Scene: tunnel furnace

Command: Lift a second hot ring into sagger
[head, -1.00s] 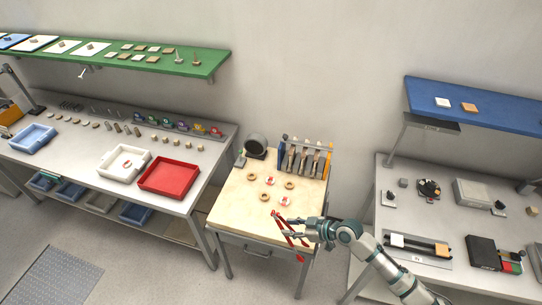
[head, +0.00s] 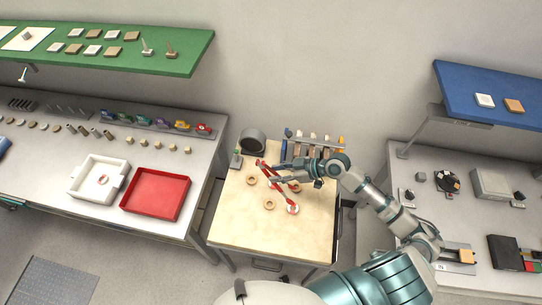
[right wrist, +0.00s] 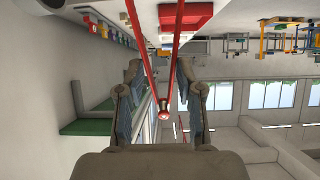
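My right gripper (head: 279,177) is over the wooden-topped table, its fingers around a pair of red tongs (head: 285,195). In the right wrist view the tongs' two red legs (right wrist: 176,45) run between the fingers and meet at a joint. One white ring with a red middle (head: 292,209) lies on the table, right by the lower end of the tongs; I cannot tell whether they touch. Another such ring is hidden by the tongs and gripper. The sagger, a white tray (head: 82,190) on the left bench, holds one ring (head: 103,180). My left gripper is out of view.
Tan rings (head: 269,204) lie on the wooden table (head: 235,225). A rack of tools (head: 300,150) and a dark round drum (head: 253,140) stand at its back. A red tray (head: 156,192) sits beside the sagger. A floor gap separates the table from both benches.

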